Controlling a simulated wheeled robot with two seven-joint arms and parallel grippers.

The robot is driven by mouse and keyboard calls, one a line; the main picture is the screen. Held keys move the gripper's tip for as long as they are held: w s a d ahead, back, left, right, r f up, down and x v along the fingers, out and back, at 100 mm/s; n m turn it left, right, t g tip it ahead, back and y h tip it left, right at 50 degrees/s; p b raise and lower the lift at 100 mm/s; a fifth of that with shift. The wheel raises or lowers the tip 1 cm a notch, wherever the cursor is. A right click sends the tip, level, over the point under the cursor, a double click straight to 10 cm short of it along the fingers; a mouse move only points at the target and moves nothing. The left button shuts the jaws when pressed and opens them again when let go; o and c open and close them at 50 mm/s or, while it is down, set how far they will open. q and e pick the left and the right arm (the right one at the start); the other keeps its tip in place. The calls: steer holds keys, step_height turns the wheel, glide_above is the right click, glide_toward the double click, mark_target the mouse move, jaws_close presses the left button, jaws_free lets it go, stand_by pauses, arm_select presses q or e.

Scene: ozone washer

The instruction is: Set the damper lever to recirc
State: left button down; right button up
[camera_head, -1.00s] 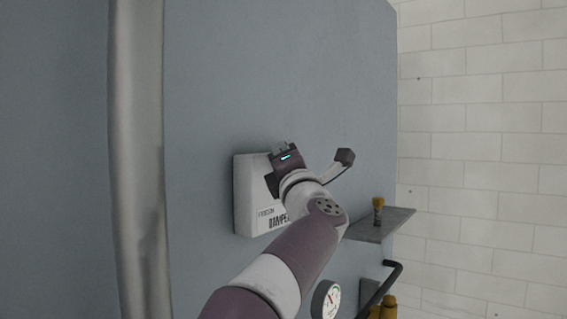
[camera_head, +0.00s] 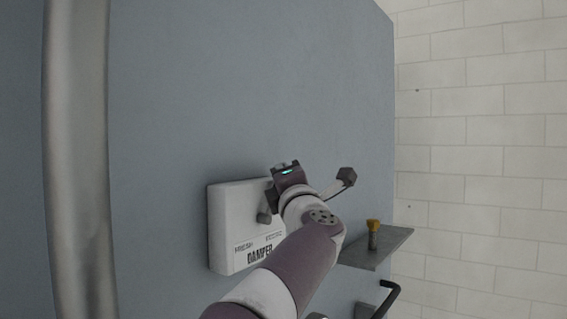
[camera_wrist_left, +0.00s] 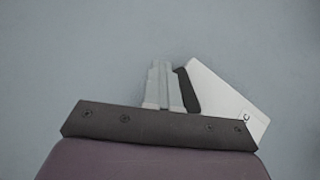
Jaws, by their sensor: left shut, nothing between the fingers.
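The damper unit is a white box (camera_head: 228,228) on the blue-grey panel, lettered DAMPER with smaller words above it. A pale lever rod with a dark knob (camera_head: 346,177) sticks out to the right. My arm hides the rod's inner part, so its exact setting is unclear. A dark grey part (camera_head: 265,215) shows on the box face beside my wrist. My left gripper (camera_head: 286,164) is shut and empty, over the box's upper right edge, left of the knob. In the left wrist view its fingers (camera_wrist_left: 160,84) are together, beside the white box (camera_wrist_left: 222,98).
A grey shelf (camera_head: 372,253) with a yellow-topped item (camera_head: 373,232) juts out right of the box. A dark bent handle (camera_head: 388,298) is below it. A thick pale vertical pipe (camera_head: 78,160) stands at left. The panel above the box is clear.

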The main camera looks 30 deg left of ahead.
arm_select(q)
steer(key=shift+w+f+m+h+p, duration=0.2)
steer(key=shift+w+m+h+p, duration=0.25)
steer(key=shift+m+p, duration=0.2)
stand_by(0.3)
